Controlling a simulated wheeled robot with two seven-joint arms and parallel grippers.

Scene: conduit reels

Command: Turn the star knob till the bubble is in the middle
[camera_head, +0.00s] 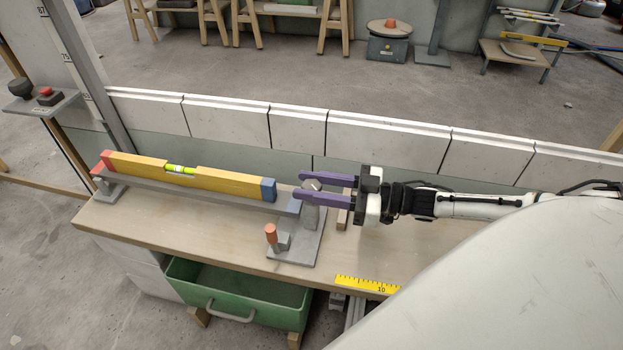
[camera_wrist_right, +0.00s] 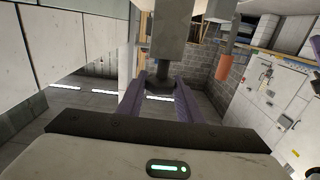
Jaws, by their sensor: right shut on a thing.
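The yellow spirit level (camera_head: 225,181), with a red and a blue end, lies along a grey bar on the bench. Its green vial (camera_head: 180,169) is in view, but the bubble is too small to place. My right gripper (camera_head: 299,186) reaches in from the right at the grey post (camera_head: 310,218) by the level's blue end. In the right wrist view, its purple fingers (camera_wrist_right: 160,86) close on both sides of the dark star knob (camera_wrist_right: 160,72) under a grey block. The knob is mostly hidden between the fingers in the head view. My left gripper is not in view.
An orange-topped peg (camera_head: 271,234) stands on the grey base plate (camera_head: 291,254) in front of the post. The wooden bench (camera_head: 150,226) is clear at its front left. A yellow ruler strip (camera_head: 366,286) lies on the front edge, and a green drawer (camera_head: 238,298) is below.

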